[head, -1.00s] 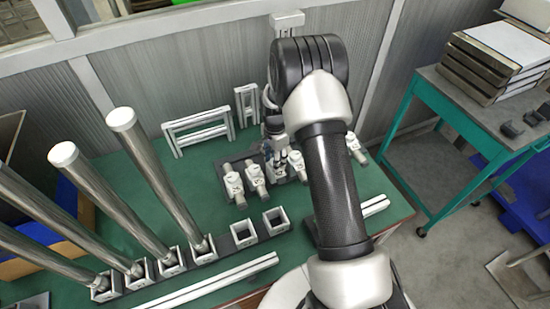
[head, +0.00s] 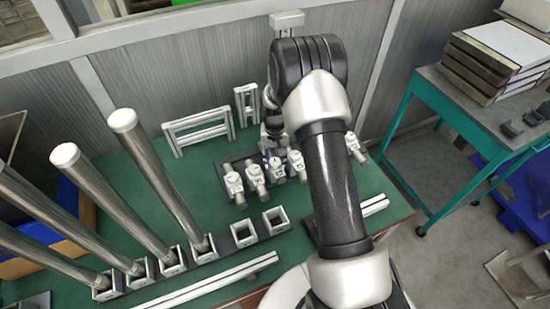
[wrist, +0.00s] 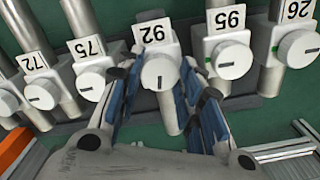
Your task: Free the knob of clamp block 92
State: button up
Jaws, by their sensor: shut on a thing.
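Clamp block 92 (wrist: 152,33) is a white block with a numbered plate, upside down in the wrist view, in a row with others. Its round white knob (wrist: 160,71) faces the camera; the dark slot on it runs upright in the picture, while the slots on knobs 75 and 95 lie about level. My gripper (wrist: 160,88) has its blue-padded fingers on both sides of this knob, shut on it. The exact contact is partly hidden. In the head view my wrist comes down behind the row and the fingers are too small to make out.
Clamp block 75 (wrist: 89,62) and block 95 (wrist: 226,38) stand close on either side. Block 72 (wrist: 36,64) and block 26 (wrist: 296,28) are further out. Tall metal tubes (head: 165,180) rise at the left. Square sockets (head: 244,234) and rails (head: 215,280) lie in front.

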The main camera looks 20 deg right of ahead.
aim_at(275, 162)
jog(key=n, duration=0.4)
jog(key=shift+n, duration=0.3)
jog(key=n, duration=0.5)
jog(key=shift+n, duration=0.3)
jog(key=n, duration=0.5)
jog(key=shift+n, duration=2.7)
jog(key=o, duration=1.1)
jog(key=shift+c, duration=0.2)
jog(key=shift+r, duration=0.1)
notch_tip(275, 162, up, 12)
